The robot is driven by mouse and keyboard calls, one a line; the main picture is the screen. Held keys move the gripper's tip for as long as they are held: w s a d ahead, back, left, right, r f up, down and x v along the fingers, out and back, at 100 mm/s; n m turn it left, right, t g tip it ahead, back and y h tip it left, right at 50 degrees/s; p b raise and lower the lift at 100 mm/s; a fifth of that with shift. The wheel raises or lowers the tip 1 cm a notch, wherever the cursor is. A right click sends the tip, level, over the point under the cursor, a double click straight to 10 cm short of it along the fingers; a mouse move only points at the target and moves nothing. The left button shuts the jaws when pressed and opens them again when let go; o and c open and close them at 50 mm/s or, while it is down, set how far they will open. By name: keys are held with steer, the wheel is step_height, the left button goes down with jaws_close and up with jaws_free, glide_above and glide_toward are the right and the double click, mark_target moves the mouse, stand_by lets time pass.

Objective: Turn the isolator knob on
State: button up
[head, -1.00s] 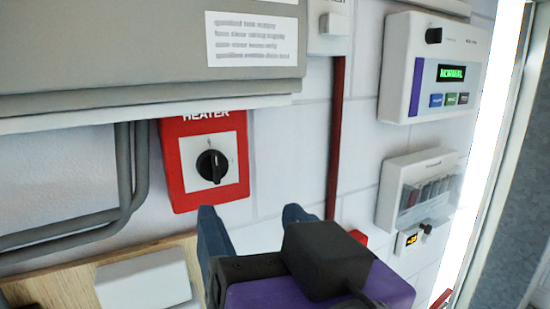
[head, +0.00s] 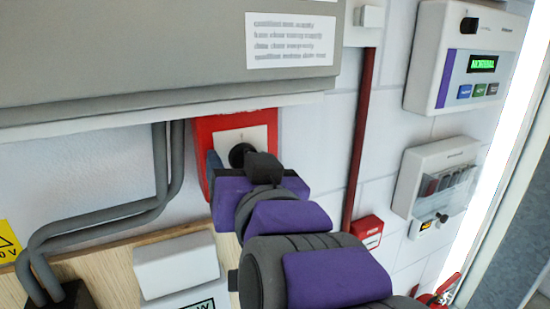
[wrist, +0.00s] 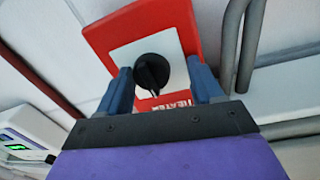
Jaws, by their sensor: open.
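The red isolator box (head: 204,131) labelled HEATER hangs on the white wall under the grey cabinet. Its black round knob (wrist: 152,72) sits on a white plate (wrist: 122,58). In the head view the knob (head: 240,153) is partly hidden behind my gripper and arm. My gripper (wrist: 160,82) is open, with one blue finger on each side of the knob in the wrist view. A gap shows between the knob and the fingers there; I cannot tell how deep the fingers reach. In the head view one fingertip shows at the box's left side.
A grey cabinet (head: 160,55) overhangs the box closely. Grey conduits (head: 167,165) run down to its left. A red pipe (head: 358,145), a panel reading NORMAL (head: 468,62) and a meter box (head: 433,180) are to the right. A white box (head: 177,263) is below.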

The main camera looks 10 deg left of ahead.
steer(key=shift+w+d, duration=0.2)
steer(key=shift+d, duration=0.3)
steer(key=shift+d+r, duration=0.1)
steer(key=shift+d, duration=0.1)
steer(key=shift+c, duration=0.9)
steer(key=c, duration=0.3)
steer(key=shift+s+a, duration=0.15)
steer(key=shift+a, duration=0.05)
steer(key=c, duration=0.6)
